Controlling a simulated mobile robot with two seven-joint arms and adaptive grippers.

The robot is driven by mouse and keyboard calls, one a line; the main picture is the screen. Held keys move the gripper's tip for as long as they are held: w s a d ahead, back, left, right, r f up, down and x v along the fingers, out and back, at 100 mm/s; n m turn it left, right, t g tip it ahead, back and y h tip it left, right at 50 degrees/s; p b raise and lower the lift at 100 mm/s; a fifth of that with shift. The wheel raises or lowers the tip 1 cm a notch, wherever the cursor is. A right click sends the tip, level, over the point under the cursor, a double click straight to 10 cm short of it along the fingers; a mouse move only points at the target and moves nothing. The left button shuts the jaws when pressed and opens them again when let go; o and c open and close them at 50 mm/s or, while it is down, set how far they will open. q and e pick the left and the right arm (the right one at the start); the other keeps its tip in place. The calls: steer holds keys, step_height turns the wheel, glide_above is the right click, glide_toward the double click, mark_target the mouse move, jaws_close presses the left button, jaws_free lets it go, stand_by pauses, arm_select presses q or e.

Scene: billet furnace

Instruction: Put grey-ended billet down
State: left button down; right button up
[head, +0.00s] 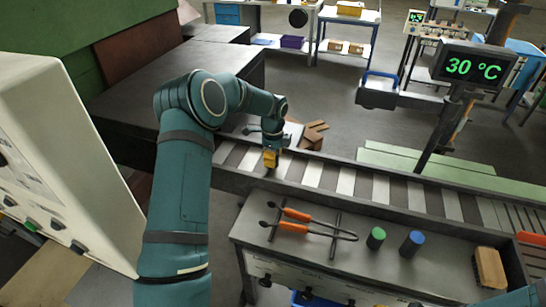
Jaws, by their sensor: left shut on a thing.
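My left gripper (270,158) is shut over the roller conveyor (345,182), at its left part, with yellow showing at its fingers. The grey-ended billet in it is too small and covered to make out, so I cannot tell whether it touches the rollers. A green-ended billet (376,238) and a blue-ended billet (411,243) stand upright on the grey bench (340,262) in front of the conveyor. My right gripper is out of view; only a bit of that arm shows at the bottom right.
Orange-handled tongs (308,226) lie on a rack on the bench. A wooden-backed brush (489,267) lies at its right end. A white cabinet (60,150) stands close at left. The conveyor's middle is clear.

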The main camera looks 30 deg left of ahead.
arm_select(q)
steer(key=c, duration=0.6)
jaws_free()
step_height(320, 180, up, 12)
steer(key=shift+r, duration=0.15)
stand_by(0.5)
